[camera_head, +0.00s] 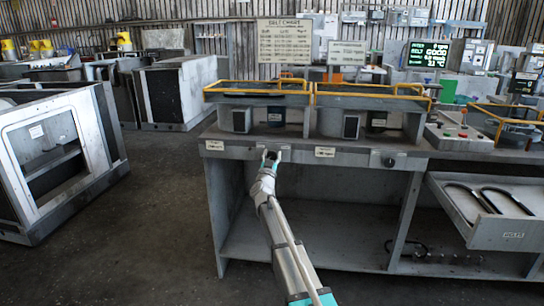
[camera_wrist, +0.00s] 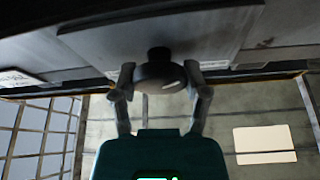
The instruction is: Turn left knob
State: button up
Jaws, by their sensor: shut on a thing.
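The left knob (camera_wrist: 160,72) is a dark round knob on the front edge of the workbench (camera_head: 340,156). My gripper (camera_head: 271,155) reaches up to that edge in the head view and covers the knob there. In the wrist view my gripper (camera_wrist: 160,85) has one finger on each side of the knob, shut on it. A second dark knob (camera_head: 388,162) sits farther right on the same front edge, apart from my gripper. Which way the left knob is turned cannot be told.
Yellow rails (camera_head: 370,86) run above the bench top. Pale labels (camera_head: 325,152) are on the front edge. An open drawer with dark belts (camera_head: 490,200) juts out at the right. A grey frame housing (camera_head: 50,160) stands at the left, with clear floor between.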

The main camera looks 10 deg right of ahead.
jog(key=o, duration=1.2)
jog(key=shift+c, duration=0.2)
jog(key=shift+n+y, duration=0.4)
jog(key=shift+n, duration=0.1)
